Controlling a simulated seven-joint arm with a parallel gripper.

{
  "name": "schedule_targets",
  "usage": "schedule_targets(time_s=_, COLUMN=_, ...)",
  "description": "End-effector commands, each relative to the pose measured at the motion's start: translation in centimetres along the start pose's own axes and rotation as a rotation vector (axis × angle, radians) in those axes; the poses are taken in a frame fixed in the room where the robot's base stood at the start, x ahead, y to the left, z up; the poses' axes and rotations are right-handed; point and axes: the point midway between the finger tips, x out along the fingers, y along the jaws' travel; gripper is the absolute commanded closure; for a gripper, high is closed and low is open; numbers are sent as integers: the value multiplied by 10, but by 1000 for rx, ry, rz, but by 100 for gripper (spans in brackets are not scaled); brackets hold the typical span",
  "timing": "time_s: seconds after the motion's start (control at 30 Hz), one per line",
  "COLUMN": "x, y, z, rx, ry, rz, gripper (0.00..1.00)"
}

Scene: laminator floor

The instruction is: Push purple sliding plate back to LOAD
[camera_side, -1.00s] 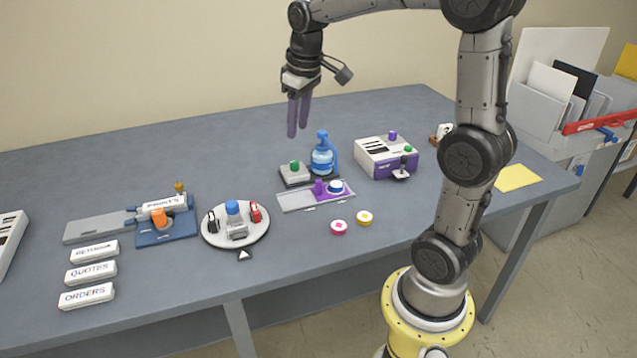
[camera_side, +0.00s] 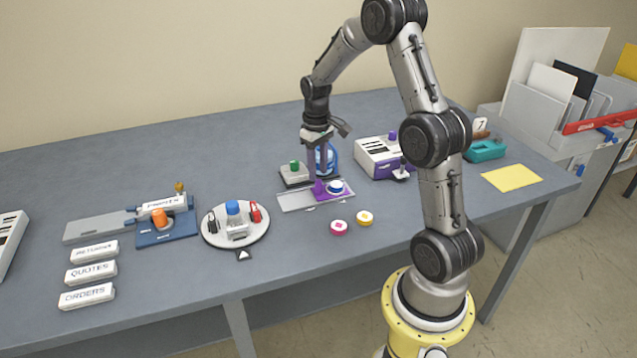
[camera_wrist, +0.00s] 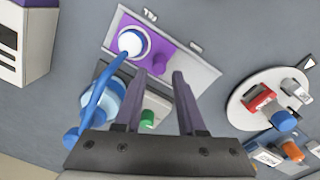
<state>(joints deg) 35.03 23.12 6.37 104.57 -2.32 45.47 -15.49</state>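The purple sliding plate (camera_side: 347,193) lies on the right part of a light grey track (camera_side: 291,203). In the wrist view the plate (camera_wrist: 167,27) covers the upper left of the track (camera_wrist: 198,75). It carries a white disc with a blue rim (camera_wrist: 130,43) and an upright purple knob (camera_wrist: 158,60). My gripper (camera_side: 317,178) points down just above the knob. In the wrist view my gripper (camera_wrist: 157,73) has its two fingers apart, with the knob between and just beyond the tips. I cannot tell whether they touch it. Any LOAD marking is too small to read.
A blue bottle-like pump (camera_wrist: 104,103) and a green-button box (camera_side: 294,170) stand close behind the track. A white and purple machine (camera_side: 380,157) is to the right, a round turntable (camera_side: 236,233) to the left. Pink (camera_side: 339,228) and yellow (camera_side: 364,218) discs lie in front.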

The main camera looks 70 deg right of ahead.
Motion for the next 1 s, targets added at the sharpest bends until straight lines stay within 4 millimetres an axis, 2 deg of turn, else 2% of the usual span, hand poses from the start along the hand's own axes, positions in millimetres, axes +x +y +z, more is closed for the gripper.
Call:
schedule_targets(time_s=0.1, x=22, y=0, z=1, rx=0, ry=-5, rz=-1, gripper=61)
schedule_targets(time_s=0.3, x=44, y=0, z=0, rx=0, ry=-2, rz=0, gripper=61)
schedule_targets(time_s=0.7, x=49, y=0, z=0, rx=0, ry=1, rz=1, gripper=61)
schedule_targets(time_s=0.9, x=49, y=0, z=0, rx=0, ry=1, rz=0, gripper=97)
schedule_targets(time_s=0.93, x=49, y=0, z=0, rx=0, ry=1, rz=0, gripper=100)
schedule_targets(time_s=1.0, x=49, y=0, z=0, rx=0, ry=1, rz=0, gripper=100)
